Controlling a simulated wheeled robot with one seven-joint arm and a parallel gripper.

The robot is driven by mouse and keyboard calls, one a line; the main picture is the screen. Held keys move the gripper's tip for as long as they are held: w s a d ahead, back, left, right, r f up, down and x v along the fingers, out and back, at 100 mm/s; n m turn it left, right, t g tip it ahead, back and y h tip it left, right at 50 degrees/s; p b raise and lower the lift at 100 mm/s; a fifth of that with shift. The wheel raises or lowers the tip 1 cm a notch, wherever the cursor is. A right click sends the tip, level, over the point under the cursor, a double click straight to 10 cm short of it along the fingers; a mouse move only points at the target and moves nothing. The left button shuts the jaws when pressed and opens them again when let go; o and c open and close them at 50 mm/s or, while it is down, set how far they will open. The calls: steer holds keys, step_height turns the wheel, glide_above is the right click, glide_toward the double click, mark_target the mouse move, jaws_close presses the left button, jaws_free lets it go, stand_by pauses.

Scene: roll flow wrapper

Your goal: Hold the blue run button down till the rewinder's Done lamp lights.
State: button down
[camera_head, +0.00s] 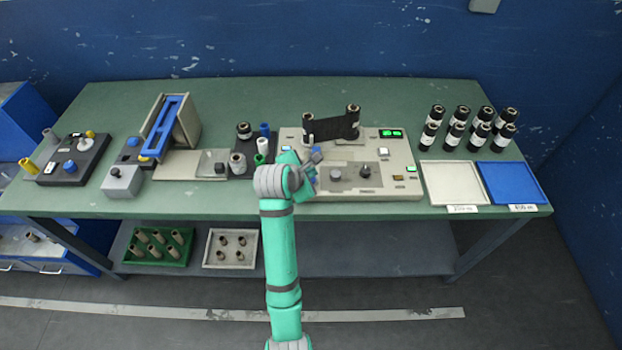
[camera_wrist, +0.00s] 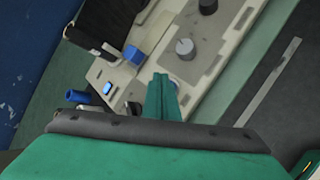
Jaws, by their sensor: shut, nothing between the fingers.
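The rewinder (camera_head: 405,152) is a beige machine at the table's middle right, with black film stretched between two rollers. My gripper (camera_wrist: 162,80) is shut and empty, its fingertips low over the left part of the rewinder's panel. A round grey-blue button (camera_wrist: 174,85) shows right beside the fingertips, partly hidden by them; I cannot tell whether they touch it. In the head view, a bit of blue (camera_head: 313,179) shows beside my gripper (camera_head: 306,172).
A grey knob (camera_wrist: 184,46) and a black knob (camera_wrist: 207,6) stand beyond the fingertips. A blue block (camera_wrist: 133,54) and a lit blue piece (camera_wrist: 107,88) lie to their left. A white tray (camera_head: 455,199) and a blue tray (camera_head: 537,197) are at the right, with several black rolls behind.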

steer(key=shift+a+r, duration=0.2)
steer(key=shift+r, duration=2.3)
steer(key=shift+w, duration=0.1)
